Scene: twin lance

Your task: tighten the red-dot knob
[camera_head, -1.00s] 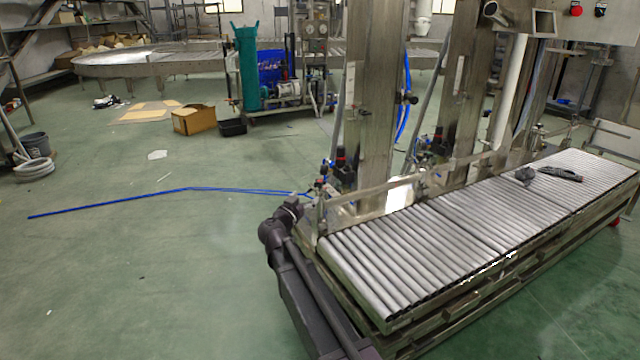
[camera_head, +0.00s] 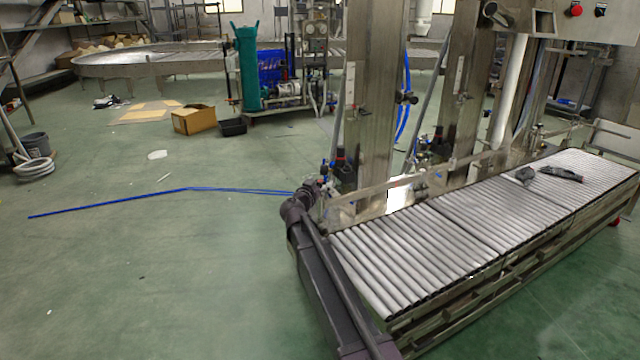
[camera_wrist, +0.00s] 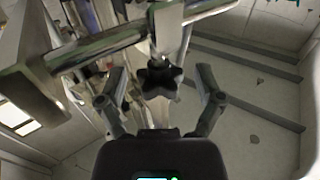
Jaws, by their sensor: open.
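A dark star-shaped knob (camera_wrist: 158,82) hangs below a metal clamp and rod in the wrist view. No red dot shows on its visible face, so I cannot tell whether it is the red-dot knob. My gripper (camera_wrist: 161,72) is open, one finger on each side of the knob in the picture. Gaps show between the fingers and the knob; I cannot judge the depth between them. In the head view, my arm reaches the near left end of the conveyor, and the fingers and this knob are too small to make out.
A metal rail (camera_wrist: 100,48) crosses close to the left finger. In the head view, the roller conveyor (camera_head: 450,225) runs right, with steel columns (camera_head: 372,100) behind it. A blue hose (camera_head: 120,202) lies on the open floor at left. A dark tool (camera_head: 562,174) rests on the rollers.

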